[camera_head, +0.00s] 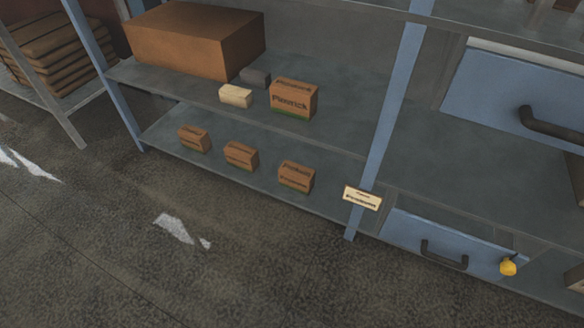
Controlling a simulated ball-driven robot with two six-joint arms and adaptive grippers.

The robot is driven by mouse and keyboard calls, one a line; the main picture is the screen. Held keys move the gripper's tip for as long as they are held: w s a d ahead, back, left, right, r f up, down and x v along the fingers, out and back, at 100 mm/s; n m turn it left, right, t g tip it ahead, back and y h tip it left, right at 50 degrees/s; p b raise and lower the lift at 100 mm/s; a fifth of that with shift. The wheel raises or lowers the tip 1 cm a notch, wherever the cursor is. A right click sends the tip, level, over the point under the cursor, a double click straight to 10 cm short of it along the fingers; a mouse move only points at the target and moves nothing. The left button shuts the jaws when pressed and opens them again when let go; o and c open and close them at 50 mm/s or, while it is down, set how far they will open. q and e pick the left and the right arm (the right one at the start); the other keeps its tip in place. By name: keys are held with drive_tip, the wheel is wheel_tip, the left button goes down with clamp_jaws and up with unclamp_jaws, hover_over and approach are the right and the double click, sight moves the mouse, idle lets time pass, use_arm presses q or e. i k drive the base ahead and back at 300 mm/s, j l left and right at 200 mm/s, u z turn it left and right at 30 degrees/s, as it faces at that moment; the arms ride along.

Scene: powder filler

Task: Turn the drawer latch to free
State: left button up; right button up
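A blue drawer (408,232) sits low at the right of the shelving, with a dark bar handle (444,254) on its front. A yellow latch knob (508,267) is at the right end of this drawer front. The picture is too small to tell which way the latch is turned. The drawer appears shut. Neither of my grippers is in view.
A second blue drawer (490,90) with a dark handle (550,125) is higher up at the right. Small boxes (296,176) and a large brown box (193,42) stand on the shelves. A blue post (385,125) stands left of the drawers. The floor (240,270) in front is clear.

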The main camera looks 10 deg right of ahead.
sight(509, 268)
drive_tip(key=z, duration=1.95)
